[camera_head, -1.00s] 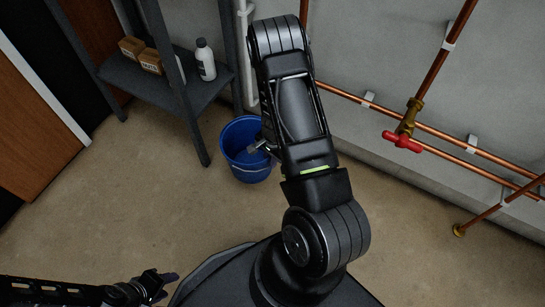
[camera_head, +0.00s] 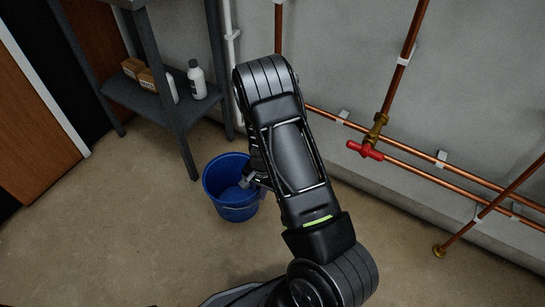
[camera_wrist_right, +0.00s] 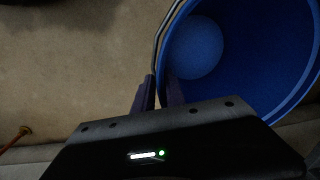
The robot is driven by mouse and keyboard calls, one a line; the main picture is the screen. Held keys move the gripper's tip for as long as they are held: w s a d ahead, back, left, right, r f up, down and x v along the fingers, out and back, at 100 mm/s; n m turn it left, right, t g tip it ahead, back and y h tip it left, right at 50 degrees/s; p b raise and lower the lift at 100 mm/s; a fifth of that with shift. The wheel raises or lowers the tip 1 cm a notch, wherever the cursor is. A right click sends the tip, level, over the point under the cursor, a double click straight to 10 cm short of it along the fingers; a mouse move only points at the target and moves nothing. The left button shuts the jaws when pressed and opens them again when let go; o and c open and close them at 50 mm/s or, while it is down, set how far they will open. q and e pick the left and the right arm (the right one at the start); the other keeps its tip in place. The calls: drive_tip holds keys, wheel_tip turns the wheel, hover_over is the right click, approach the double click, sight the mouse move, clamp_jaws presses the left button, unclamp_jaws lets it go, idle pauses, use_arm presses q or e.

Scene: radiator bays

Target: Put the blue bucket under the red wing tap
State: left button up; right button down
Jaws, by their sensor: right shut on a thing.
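The blue bucket (camera_head: 234,211) is upright in the head view, left of my right arm, and looks empty. It fills the upper right of the right wrist view (camera_wrist_right: 240,75). My right gripper (camera_head: 248,181) is shut on the bucket's rim. In the wrist view its fingers (camera_wrist_right: 158,90) straddle the rim, one outside and one inside. I cannot tell whether the bucket touches the floor. The red wing tap (camera_head: 365,150) is on a brass valve on a copper wall pipe, right of the bucket and my arm. My left gripper is out of view.
A dark shelf unit (camera_head: 150,103) with boxes (camera_head: 133,68) and a white bottle (camera_head: 197,80) stands behind and left of the bucket. Copper pipes (camera_head: 430,173) run along the wall, and one pipe has a brass flange (camera_head: 439,250) near the floor. The floor below the tap looks clear.

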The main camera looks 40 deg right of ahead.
drive_tip(key=w+a+r+n, duration=0.4)
drive_tip(key=w+a+r, duration=0.1)
drive_tip(key=r, duration=0.5)
drive_tip(key=w+a+r+n, duration=0.4)
drive_tip(key=w+a+r, duration=0.1)
drive_tip(key=r, duration=0.6)
drive_tip(key=w+a+r+n+g, duration=0.1)
drive_tip(key=w+a+r+n, duration=0.4)
drive_tip(key=r, duration=0.5)
drive_tip(key=shift+w+a+r+y, duration=0.3)
drive_tip(key=shift+w+a, duration=0.3)
drive_tip(key=shift+a, duration=0.25)
drive_tip(key=shift+f, duration=0.1)
